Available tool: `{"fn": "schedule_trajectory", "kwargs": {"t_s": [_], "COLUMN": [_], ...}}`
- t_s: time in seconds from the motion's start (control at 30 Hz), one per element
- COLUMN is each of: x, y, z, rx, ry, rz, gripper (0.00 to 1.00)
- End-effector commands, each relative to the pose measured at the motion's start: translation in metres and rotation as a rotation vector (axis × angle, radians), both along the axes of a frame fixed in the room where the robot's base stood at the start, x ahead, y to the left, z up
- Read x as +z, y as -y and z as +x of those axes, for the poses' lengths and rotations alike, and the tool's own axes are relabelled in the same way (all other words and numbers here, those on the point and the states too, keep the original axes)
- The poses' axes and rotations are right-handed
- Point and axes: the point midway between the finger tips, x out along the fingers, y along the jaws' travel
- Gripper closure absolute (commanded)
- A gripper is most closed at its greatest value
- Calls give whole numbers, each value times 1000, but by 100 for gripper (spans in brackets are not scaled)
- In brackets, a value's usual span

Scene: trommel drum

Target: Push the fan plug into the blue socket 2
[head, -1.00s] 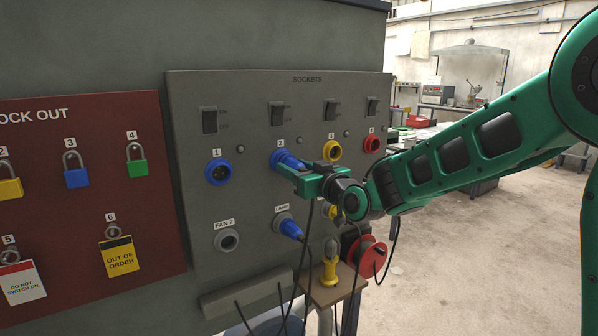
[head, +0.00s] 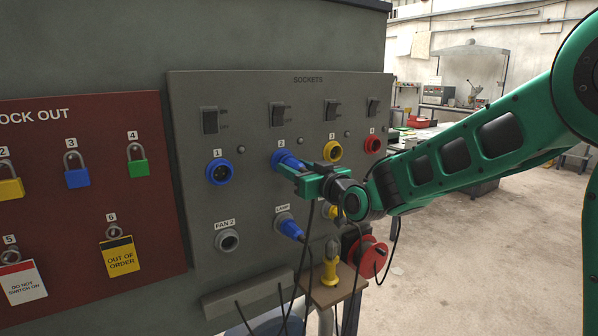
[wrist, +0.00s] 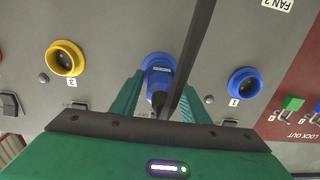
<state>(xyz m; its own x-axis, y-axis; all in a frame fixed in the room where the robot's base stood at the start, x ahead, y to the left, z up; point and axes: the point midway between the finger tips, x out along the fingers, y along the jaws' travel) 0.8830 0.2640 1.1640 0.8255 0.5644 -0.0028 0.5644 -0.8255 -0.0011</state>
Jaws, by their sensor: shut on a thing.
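The blue fan plug (head: 291,163) is at blue socket 2 (head: 278,159) on the grey socket panel. Its front end meets the socket; I cannot tell how deep it sits. My gripper (head: 296,172) is shut on the plug. In the wrist view the plug (wrist: 158,82) lies between my green fingers (wrist: 157,100), its nose against the blue ring of socket 2 (wrist: 157,60). A black cable runs from the plug's back end across the wrist view.
Empty blue socket 1 (head: 219,171) is to the left and yellow socket 3 (head: 332,151) to the right. Below are a grey FAN 2 socket (head: 227,240) and another blue plug (head: 290,228) in the lamp socket. Cables hang below my gripper, near a small shelf (head: 330,290) and a red reel (head: 372,255).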

Motion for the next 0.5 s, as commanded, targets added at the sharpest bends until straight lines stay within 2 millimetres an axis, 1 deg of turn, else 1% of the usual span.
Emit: {"fn": "schedule_trajectory", "kwargs": {"t_s": [0.5], "x": [0], "y": [-1], "z": [3], "rx": [-1], "ry": [1], "rz": [1], "gripper": [94]}}
